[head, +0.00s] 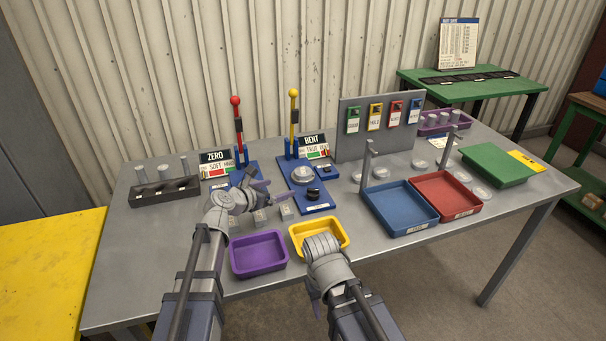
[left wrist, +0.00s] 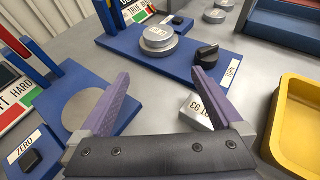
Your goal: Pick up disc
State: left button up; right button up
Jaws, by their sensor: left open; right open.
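Several silver discs lie about the grey table. One disc (head: 302,175) sits on the blue base of the BENT tester (head: 310,195); in the left wrist view this disc (left wrist: 158,37) rests on a wider round plate. My left gripper (head: 266,192) is open and empty, beside the ZERO tester (head: 218,175) and left of that disc. In the left wrist view its purple fingers (left wrist: 160,76) are spread, with the disc beyond them and apart. My right gripper (head: 315,292) is open, low at the table's front edge, its fingers mostly hidden by its own wrist.
Purple (head: 258,268) and yellow (head: 337,246) trays stand at the front. Blue (head: 412,229) and red (head: 470,212) trays stand to the right, with loose discs (head: 381,172) behind. Levers (head: 293,115) rise from the testers. Small labelled blocks (head: 286,209) stand near the left gripper.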

pick_arm(q)
send_near(302, 171)
jog(key=shift+w+d+f, duration=0.25)
jog(key=shift+w+f, duration=0.1)
jog(key=shift+f, duration=0.2)
jog(key=shift+w+d+f, duration=0.25)
jog(key=shift+w+f, duration=0.1)
jog(key=shift+f, duration=0.15)
jog(key=shift+w+d, duration=0.25)
jog(key=shift+w, duration=0.1)
jog(key=x, duration=0.1)
jog(key=b+x, duration=0.1)
jog(key=x, duration=0.3)
jog(key=shift+w+d+r, duration=0.15)
jog(key=shift+r, duration=0.25)
grip_shut()
